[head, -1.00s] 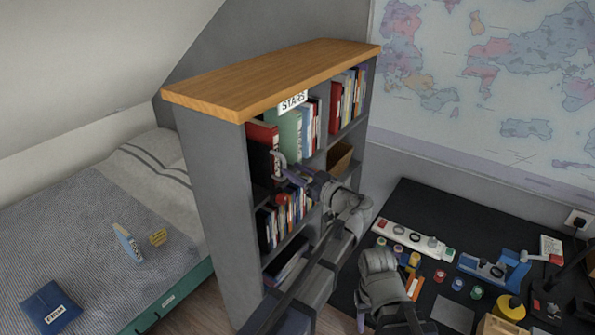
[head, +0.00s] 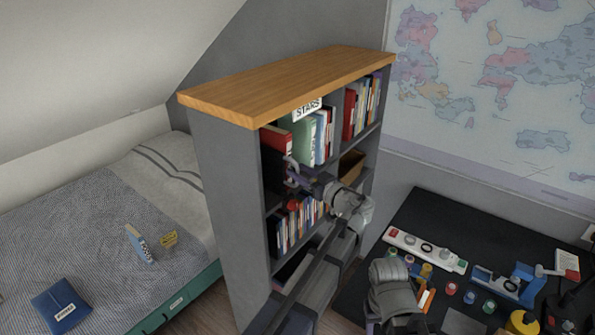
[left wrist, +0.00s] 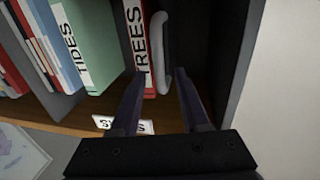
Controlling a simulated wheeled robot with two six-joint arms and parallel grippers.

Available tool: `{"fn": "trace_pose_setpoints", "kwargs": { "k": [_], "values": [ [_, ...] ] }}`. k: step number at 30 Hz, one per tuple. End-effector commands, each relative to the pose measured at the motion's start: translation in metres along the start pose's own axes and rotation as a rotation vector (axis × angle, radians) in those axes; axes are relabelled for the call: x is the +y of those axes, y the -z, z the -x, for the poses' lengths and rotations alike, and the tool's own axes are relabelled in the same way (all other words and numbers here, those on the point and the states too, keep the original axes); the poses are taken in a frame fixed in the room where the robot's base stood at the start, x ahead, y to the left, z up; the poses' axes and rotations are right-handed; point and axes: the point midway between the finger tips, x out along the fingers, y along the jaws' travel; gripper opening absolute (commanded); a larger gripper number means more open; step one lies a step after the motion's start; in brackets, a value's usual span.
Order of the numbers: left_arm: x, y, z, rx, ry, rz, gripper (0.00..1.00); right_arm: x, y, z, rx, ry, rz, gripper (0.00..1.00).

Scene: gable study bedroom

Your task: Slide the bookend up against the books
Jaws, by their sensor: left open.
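The bookend (left wrist: 166,45) is a grey, round-cornered upright piece beside the red TREES book (left wrist: 137,45) in the left wrist view. I cannot tell whether they touch. The green TIDES book (left wrist: 88,45) stands on the other side of TREES. In the head view the red book (head: 275,136) and green book (head: 303,135) are in the upper left compartment of the bookcase. My left gripper (left wrist: 160,75) is open at this compartment, with the bookend between its fingers in the picture. It also shows in the head view (head: 291,178), partly covering the bookend.
A bed (head: 90,220) stands left. A dark desk (head: 450,235) with several small items stands right.

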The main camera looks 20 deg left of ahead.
Motion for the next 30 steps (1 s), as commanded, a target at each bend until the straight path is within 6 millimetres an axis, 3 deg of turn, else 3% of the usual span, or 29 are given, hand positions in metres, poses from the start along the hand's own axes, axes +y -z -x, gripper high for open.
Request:
{"fn": "trace_pose_setpoints", "kwargs": {
  "k": [4, 14, 26, 30],
  "values": [
    [0.0001, 0.0, -0.0113, 0.0, 0.0, 0.0, 0.46, 0.0, 0.0, 0.0, 0.0, 0.0, 0.0, 0.5],
    [-0.0001, 0.0, -0.0136, 0.0, -0.001, 0.0, 0.46, 0.0, 0.0, 0.0, 0.0, 0.0, 0.0, 0.5],
    [-0.0001, 0.0, -0.0134, 0.0, -0.001, 0.0, 0.01, 0.0, 0.0, 0.0, 0.0, 0.0, 0.0, 0.5],
    [-0.0001, 0.0, -0.0133, 0.0, -0.001, 0.0, 0.0, 0.0, 0.0, 0.0, 0.0, 0.0, 0.0, 0.5]
  ]
}}
